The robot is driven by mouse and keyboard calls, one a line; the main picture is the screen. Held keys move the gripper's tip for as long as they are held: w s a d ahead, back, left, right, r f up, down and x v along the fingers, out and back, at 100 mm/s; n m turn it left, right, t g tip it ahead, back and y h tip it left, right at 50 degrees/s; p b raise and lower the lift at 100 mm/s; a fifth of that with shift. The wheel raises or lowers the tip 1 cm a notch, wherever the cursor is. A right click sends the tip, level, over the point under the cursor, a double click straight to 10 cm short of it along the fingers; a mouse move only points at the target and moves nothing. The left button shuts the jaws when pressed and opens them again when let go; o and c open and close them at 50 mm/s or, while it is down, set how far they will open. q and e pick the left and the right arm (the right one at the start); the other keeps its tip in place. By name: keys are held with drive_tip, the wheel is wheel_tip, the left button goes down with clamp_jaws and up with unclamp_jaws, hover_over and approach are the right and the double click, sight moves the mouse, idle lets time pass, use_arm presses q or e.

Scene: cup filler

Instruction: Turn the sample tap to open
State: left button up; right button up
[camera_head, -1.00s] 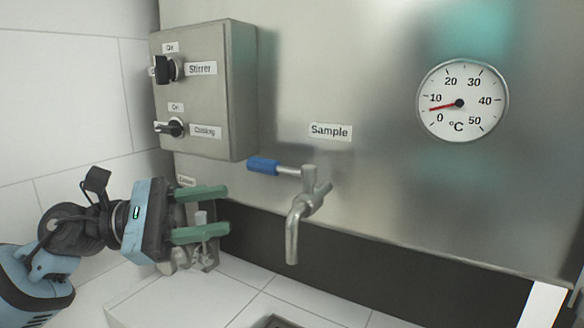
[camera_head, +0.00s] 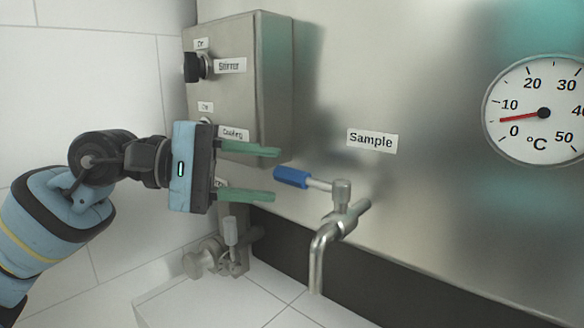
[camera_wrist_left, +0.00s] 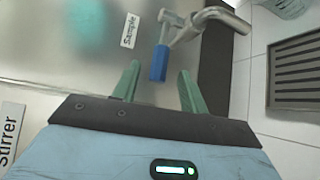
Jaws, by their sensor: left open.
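The sample tap (camera_head: 338,222) is a metal spout on the steel tank, below the "Sample" label (camera_head: 372,140). Its lever ends in a blue handle (camera_head: 291,177) that points left. My left gripper (camera_head: 277,173) is open, its two green fingers one above the other, with their tips just left of the blue handle's end. In the left wrist view the blue handle (camera_wrist_left: 159,63) lies ahead of the fingers, in line with the gap between them (camera_wrist_left: 158,82). The handle is not gripped. My right gripper is not in view.
A grey control box (camera_head: 237,85) with Stirrer and Cooling knobs stands close above and behind my left gripper. A pipe with a valve (camera_head: 231,235) is below it. A temperature gauge (camera_head: 540,112) is at right. A floor drain grate (camera_wrist_left: 298,72) shows in the wrist view.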

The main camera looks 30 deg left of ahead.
sight(280, 176)
use_arm(q)
drive_tip(key=x, duration=0.1)
drive_tip(key=p+x, duration=0.1)
drive_tip(key=x, duration=0.1)
drive_tip(key=shift+r, duration=0.25)
drive_tip(key=shift+w+d+f+p, duration=0.15)
drive_tip(key=shift+w+d+p, duration=0.25)
drive_tip(key=shift+w+d, duration=0.1)
drive_tip(key=shift+w+d+f, duration=0.15)
drive_tip(key=shift+d, duration=0.15)
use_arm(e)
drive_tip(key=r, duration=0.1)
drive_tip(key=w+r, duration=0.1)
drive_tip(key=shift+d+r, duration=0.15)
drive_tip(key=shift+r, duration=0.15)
use_arm(q)
drive_tip(key=c, duration=0.9)
clamp_jaws()
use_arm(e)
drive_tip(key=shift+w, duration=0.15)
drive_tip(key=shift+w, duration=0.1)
